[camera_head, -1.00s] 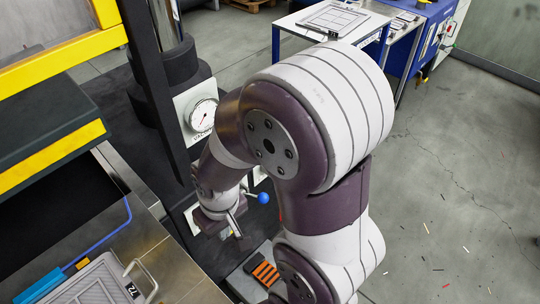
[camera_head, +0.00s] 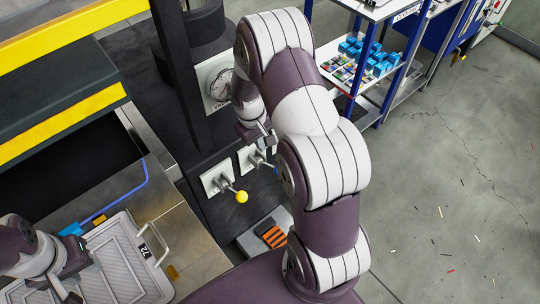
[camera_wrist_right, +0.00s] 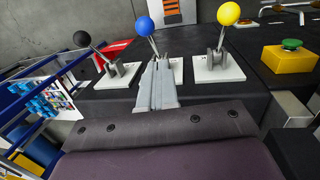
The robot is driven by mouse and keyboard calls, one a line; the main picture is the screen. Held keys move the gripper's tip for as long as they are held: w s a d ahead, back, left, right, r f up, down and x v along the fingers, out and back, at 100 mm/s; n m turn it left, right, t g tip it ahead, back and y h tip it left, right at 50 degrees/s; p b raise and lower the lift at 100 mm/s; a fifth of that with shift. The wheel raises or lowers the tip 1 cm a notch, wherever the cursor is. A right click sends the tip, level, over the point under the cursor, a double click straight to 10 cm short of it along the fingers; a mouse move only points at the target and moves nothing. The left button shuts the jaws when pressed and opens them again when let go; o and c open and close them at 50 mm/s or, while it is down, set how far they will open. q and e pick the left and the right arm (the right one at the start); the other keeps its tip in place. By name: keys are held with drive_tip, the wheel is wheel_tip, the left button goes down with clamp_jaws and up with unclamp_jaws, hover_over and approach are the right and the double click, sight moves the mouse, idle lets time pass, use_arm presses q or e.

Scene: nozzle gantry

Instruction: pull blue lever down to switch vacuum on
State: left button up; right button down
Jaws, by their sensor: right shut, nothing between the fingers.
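The blue lever's ball knob (camera_wrist_right: 145,25) is at the top middle in the right wrist view, on a metal stem that rises from a white plate. In the head view my right arm hides most of this lever, and its white plate (camera_head: 246,159) shows in part. My right gripper (camera_wrist_right: 157,65) is shut and empty, its fingertips close in front of the blue lever's base; I cannot tell whether they touch. It also shows in the head view (camera_head: 264,137). My left gripper (camera_head: 78,276) is at the lower left, over a grey lidded case, fingers apart.
A yellow-knobbed lever (camera_wrist_right: 228,14) and a black-knobbed lever (camera_wrist_right: 82,39) flank the blue one. A green button (camera_wrist_right: 292,44) sits on a yellow box. A dial gauge (camera_head: 219,86) stands behind.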

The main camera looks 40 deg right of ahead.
drive_tip(key=shift+d+f, duration=0.6)
drive_tip(key=shift+d, duration=0.2)
drive_tip(key=p, duration=0.2)
hover_over(269, 165)
drive_tip(key=s+a, duration=0.1)
drive_tip(key=s, duration=0.2)
wheel_tip(269, 165, down, 10)
drive_tip(key=shift+w+a, duration=0.1)
drive_tip(key=shift+w, duration=0.1)
drive_tip(key=shift+w, duration=0.1)
